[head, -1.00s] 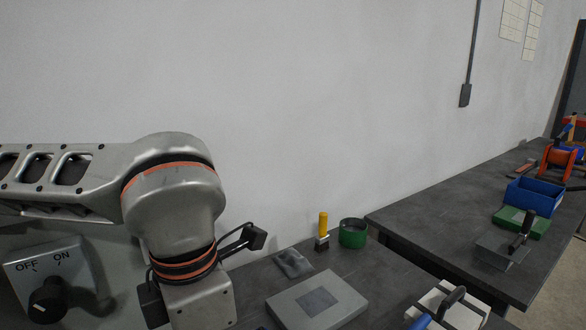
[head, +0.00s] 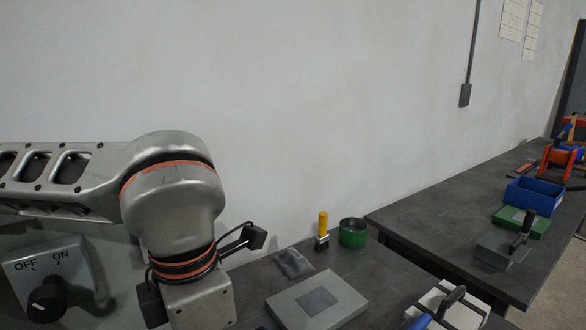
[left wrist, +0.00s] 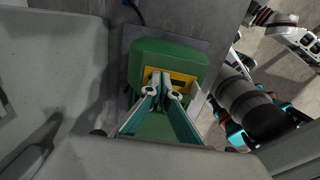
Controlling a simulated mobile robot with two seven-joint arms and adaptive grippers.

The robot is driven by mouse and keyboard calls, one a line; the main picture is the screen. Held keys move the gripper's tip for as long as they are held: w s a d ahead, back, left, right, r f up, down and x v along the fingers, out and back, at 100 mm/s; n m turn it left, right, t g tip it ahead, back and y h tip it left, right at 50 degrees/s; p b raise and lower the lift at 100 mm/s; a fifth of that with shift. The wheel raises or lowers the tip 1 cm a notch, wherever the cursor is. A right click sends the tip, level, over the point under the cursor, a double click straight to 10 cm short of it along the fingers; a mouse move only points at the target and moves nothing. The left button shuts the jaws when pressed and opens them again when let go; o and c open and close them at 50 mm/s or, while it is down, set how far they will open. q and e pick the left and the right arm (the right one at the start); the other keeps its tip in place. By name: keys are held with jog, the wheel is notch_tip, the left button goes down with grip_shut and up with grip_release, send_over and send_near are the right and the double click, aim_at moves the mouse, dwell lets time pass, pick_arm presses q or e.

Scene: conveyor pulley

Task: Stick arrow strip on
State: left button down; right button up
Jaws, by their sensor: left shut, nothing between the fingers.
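I cannot make out an arrow strip in either view. In the left wrist view my left gripper (left wrist: 161,80) is shut and empty. Its fingertips are in front of a yellow-edged part (left wrist: 188,80) on a green block-shaped housing (left wrist: 170,57); I cannot tell whether they touch it. In the head view my left arm comes in from the left and bends down, with its gripper out of frame.
A grey box with an OFF/ON knob (head: 46,299) is at lower left. The near table holds a grey plate (head: 345,297), a dark pouch (head: 293,263), a yellow-handled tool (head: 323,224) and a green cup (head: 353,238). A blue bin (head: 535,196) stands on the far table.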

pick_arm(q)
jog(key=shift+s+d+f+g, duration=0.1)
jog(key=shift+s+f+g, duration=0.05)
jog(key=shift+f, duration=0.5)
jog(key=shift+s+f+g, duration=0.1)
jog(key=shift+f+g, duration=0.05)
jog(key=shift+f, duration=0.45)
pick_arm(e)
jog(key=shift+s+f, duration=0.35)
jog(key=shift+f, duration=0.5)
pick_arm(q)
jog(key=shift+r, duration=0.15)
pick_arm(e)
jog(key=shift+r, duration=0.1)
pick_arm(q)
jog(key=shift+r+p, duration=0.5)
jog(key=shift+r, duration=0.65)
jog(key=shift+w+r+p, duration=0.25)
jog(key=shift+r+p, duration=0.35)
jog(key=shift+r, duration=0.5)
jog(key=shift+s+r+p, duration=0.1)
jog(key=shift+r+p, duration=0.3)
jog(key=shift+r, duration=0.65)
pick_arm(e)
jog(key=r, duration=0.1)
jog(key=w+r, duration=0.1)
jog(key=r, duration=0.1)
jog(key=w+r, duration=0.1)
jog(key=shift+r, duration=0.4)
